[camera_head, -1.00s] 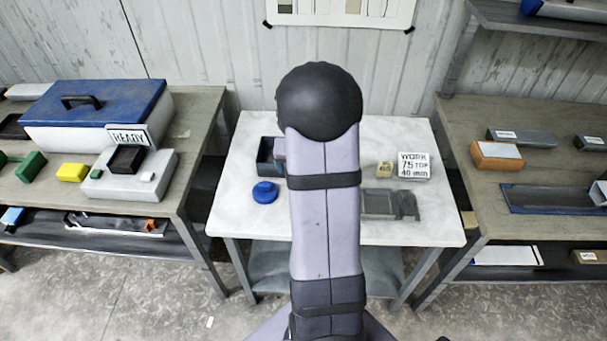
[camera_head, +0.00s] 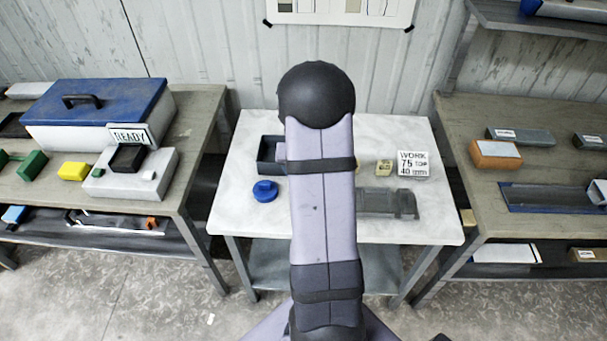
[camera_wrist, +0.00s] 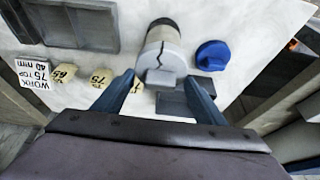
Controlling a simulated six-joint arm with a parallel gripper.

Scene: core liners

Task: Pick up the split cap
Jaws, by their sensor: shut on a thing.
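In the head view my own arm hides both the cap and the gripper.
A blue knobbed cap (camera_head: 265,191) lies on the white table (camera_head: 240,215), near a dark open box (camera_head: 268,165). A grey tray (camera_head: 385,204), a small yellowish tag block (camera_head: 384,167) and a WORK label block (camera_head: 413,164) are right of my arm. Side benches flank the table.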

